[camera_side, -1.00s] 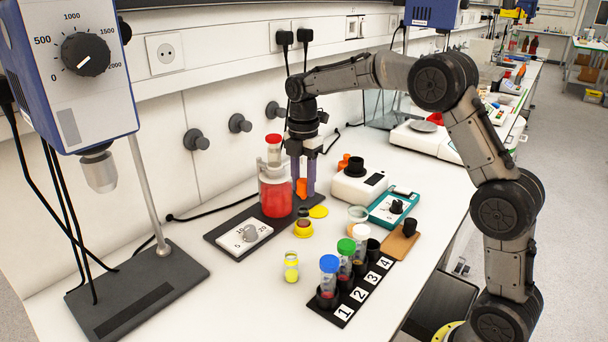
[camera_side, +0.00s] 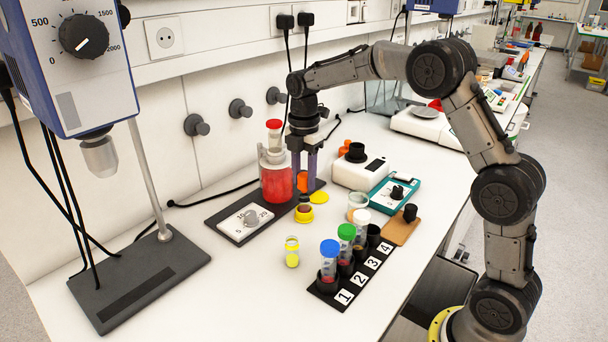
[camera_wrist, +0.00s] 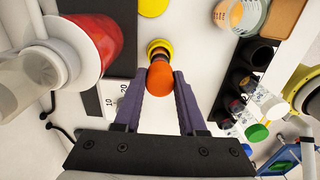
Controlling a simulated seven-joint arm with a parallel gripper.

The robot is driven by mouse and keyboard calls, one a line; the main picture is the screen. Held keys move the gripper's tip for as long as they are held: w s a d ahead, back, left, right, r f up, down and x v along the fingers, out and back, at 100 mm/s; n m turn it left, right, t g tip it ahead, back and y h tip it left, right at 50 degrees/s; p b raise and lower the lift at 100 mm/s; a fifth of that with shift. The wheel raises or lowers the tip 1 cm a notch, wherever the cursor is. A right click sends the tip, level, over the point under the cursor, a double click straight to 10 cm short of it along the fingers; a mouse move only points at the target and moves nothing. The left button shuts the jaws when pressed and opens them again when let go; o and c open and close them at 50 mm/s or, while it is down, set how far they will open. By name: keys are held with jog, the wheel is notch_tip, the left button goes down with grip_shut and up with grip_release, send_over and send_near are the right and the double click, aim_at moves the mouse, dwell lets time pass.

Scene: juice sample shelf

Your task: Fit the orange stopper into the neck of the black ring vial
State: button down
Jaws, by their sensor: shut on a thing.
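My gripper (camera_side: 304,180) points straight down, its purple fingers shut on the orange stopper (camera_side: 302,183). In the wrist view the stopper (camera_wrist: 160,79) sits between the fingertips. A small round item with a yellow rim and dark brown middle (camera_side: 304,212) stands on the table just in front of the fingers. In the wrist view a yellow-rimmed item (camera_wrist: 158,46) shows just beyond the stopper and is partly covered by it.
A red-filled vessel (camera_side: 276,184) stands close left of my gripper on a dark plate. A white box (camera_side: 360,174) is to its right. A rack (camera_side: 327,286) with blue-, green- and white-capped vials and a yellow vial (camera_side: 292,254) stand in front. A yellow disc (camera_side: 318,197) lies close by.

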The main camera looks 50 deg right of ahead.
jog(key=shift+f, duration=1.25)
dwell(0.6)
jog(key=shift+c, duration=2)
grip_release()
jog(key=shift+r, duration=0.1)
